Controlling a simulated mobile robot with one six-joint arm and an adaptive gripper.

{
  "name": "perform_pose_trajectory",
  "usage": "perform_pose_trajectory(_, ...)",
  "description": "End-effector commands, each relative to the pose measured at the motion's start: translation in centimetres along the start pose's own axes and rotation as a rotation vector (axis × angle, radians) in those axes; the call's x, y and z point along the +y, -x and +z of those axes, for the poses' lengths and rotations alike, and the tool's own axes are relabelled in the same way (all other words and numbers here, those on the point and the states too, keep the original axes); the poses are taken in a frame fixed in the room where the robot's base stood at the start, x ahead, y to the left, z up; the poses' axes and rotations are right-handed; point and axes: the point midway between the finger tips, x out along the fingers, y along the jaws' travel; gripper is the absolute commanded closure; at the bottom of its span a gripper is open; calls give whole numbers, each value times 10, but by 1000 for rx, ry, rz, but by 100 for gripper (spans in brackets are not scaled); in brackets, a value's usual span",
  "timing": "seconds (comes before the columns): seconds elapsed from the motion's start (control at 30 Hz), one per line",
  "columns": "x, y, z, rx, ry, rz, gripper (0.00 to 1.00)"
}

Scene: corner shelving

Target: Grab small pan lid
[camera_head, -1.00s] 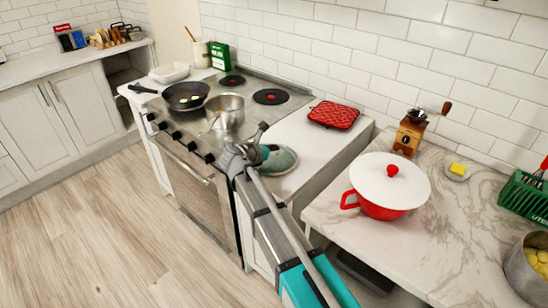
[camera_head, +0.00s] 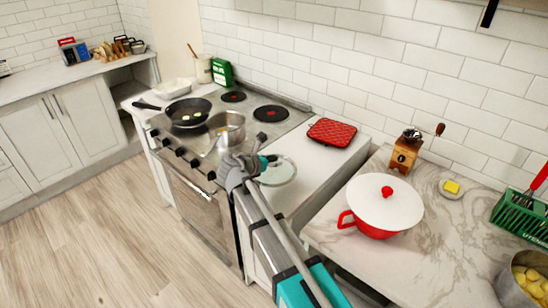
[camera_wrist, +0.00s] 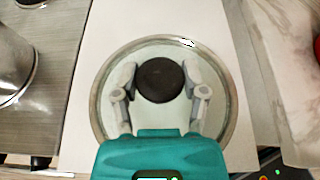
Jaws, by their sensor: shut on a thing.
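The small pan lid (camera_head: 284,173) is a round, pale glass disc with a metal rim. It lies on the white counter beside the stove, and my gripper (camera_head: 265,163) is over it. In the wrist view the lid (camera_wrist: 160,120) is centred below my gripper (camera_wrist: 160,78). The two grey fingers are on either side of its dark round knob (camera_wrist: 160,82) and are shut on it. The lid looks flat on the counter; I cannot tell any gap beneath it. The arm hides its near left edge in the head view.
The stove with a steel saucepan (camera_head: 227,128) and a black frying pan (camera_head: 187,111) is left of the lid. A red trivet (camera_head: 332,132) lies behind it. A red pot (camera_head: 375,231) with a white lid (camera_head: 385,207) and a grinder (camera_head: 405,154) stand on the marble counter at right.

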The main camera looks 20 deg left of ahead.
Motion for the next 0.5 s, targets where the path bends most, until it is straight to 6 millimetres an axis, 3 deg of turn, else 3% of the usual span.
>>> perform_pose_trajectory(0.03, -5, 10, 10, -1, 1, 0, 100)
perform_pose_trajectory(0.27, -16, 39, 28, -1, 1, 1, 100)
perform_pose_trajectory(0.5, -41, 84, 30, -1, 1, 1, 100)
